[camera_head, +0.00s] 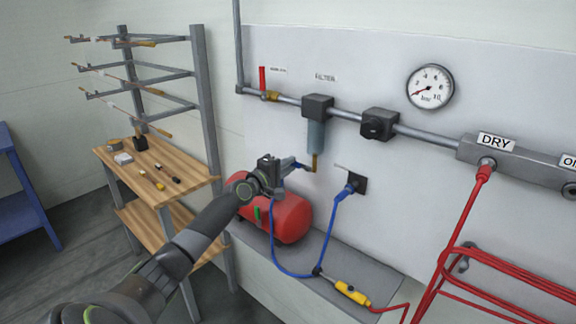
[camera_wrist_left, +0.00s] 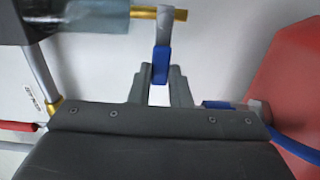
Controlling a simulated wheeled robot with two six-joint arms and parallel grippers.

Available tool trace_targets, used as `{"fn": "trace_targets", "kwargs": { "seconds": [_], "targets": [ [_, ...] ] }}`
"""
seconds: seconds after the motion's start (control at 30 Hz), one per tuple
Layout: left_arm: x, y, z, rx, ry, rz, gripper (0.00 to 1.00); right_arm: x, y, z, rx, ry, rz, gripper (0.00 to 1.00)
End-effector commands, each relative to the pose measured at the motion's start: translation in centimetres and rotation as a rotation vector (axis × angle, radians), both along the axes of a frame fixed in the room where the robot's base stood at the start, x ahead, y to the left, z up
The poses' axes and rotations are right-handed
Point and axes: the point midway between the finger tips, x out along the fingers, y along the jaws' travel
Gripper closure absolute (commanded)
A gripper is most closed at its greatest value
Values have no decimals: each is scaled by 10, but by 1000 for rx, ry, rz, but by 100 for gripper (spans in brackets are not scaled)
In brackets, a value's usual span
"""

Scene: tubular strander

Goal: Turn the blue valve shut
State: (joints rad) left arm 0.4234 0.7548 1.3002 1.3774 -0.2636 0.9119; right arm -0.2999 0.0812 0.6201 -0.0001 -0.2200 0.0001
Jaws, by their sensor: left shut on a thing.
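The blue valve shows in the left wrist view as a grey lever with a blue sleeve (camera_wrist_left: 161,64), hanging from a brass pipe (camera_wrist_left: 176,14) below the filter. In the head view its blue handle (camera_head: 291,163) reaches from the brass drain (camera_head: 314,163) toward my gripper. My left gripper (camera_wrist_left: 160,78) is shut on the blue sleeve, one finger on each side. In the head view the left gripper (camera_head: 275,168) is in front of the wall, above the red tank. My right gripper is not in view.
A red tank (camera_head: 290,218) with a blue hose (camera_head: 272,237) sits just below my gripper. The clear filter bowl (camera_head: 316,136) hangs under the wall pipe. A red lever (camera_head: 262,78) is upper left. A wooden shelf rack (camera_head: 180,167) stands left.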

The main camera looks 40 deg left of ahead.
Motion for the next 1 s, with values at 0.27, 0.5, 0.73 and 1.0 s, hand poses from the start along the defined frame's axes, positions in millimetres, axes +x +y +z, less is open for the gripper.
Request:
{"fn": "trace_targets", "kwargs": {
  "seconds": [0.27,0.5,0.73,1.0],
  "targets": [
    [0,0,-3,-34,4,1,100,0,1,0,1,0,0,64],
    [0,0,-3,-36,4,1,100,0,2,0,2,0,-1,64],
    [0,0,-3,-35,5,0,63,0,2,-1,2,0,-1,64],
    [0,0,-5,-35,8,0,61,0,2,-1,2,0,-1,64]
  ]
}}
